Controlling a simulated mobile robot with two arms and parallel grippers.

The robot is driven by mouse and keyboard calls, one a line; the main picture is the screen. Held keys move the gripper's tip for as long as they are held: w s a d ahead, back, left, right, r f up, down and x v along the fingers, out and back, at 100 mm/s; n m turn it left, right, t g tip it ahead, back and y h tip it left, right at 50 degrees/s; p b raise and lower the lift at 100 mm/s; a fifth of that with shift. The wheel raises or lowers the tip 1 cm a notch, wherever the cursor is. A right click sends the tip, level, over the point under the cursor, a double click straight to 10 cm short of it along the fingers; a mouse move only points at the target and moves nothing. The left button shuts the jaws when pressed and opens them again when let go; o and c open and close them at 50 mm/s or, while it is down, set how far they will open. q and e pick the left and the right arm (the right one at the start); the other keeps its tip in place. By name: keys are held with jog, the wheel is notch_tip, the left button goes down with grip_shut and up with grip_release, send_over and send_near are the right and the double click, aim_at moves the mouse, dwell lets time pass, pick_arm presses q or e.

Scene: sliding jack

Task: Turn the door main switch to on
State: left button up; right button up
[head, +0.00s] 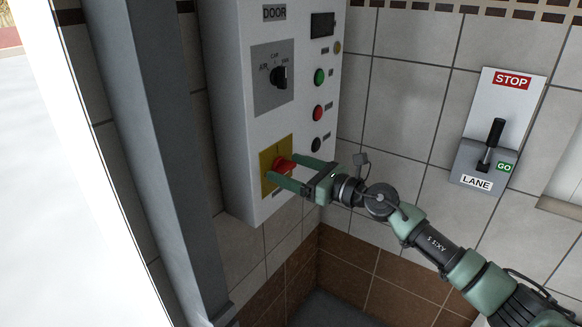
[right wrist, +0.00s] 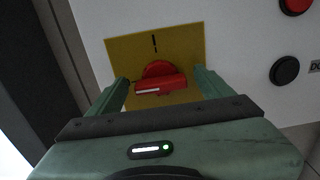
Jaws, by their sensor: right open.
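The door main switch is a red rotary knob (head: 283,164) on a yellow plate (head: 268,184), low on the white door control box (head: 230,110). In the right wrist view the red knob (right wrist: 160,78) shows a white mark on its handle, which lies roughly level across the picture. The yellow plate (right wrist: 120,52) has a black line above the knob. My right gripper (head: 283,172) is open, with one finger on either side of the knob. In the wrist view its fingers (right wrist: 160,90) stand apart from the handle's ends. My left gripper is not in view.
Above the switch is a grey selector (head: 279,77). Green (head: 319,76), red (head: 318,113) and black (head: 316,144) buttons line the box's right side. A lane lever (head: 491,143) is on the right wall. A grey post (head: 165,150) stands left of the box.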

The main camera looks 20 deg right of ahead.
jog(key=shift+c, duration=0.3)
jog(key=c, duration=1.3)
jog(key=m+p, duration=0.2)
jog(key=m, duration=0.1)
jog(key=shift+d+r+m+p, duration=0.1)
jog(key=shift+r+m+p, duration=0.05)
jog(key=shift+m+p, duration=0.2)
jog(key=m+p, duration=0.3)
jog(key=m, duration=0.1)
jog(key=shift+w+m, duration=0.1)
jog(key=shift+m, duration=0.15)
jog(key=m+p, duration=0.1)
jog(key=m, duration=0.1)
jog(key=m+p, duration=0.2)
jog(key=m, duration=0.1)
jog(key=shift+d+f, duration=0.15)
jog(key=shift+f, duration=0.05)
jog(key=shift+f+m+p, duration=0.2)
jog(key=shift+m+p, duration=1.1)
jog(key=shift+m, duration=1.1)
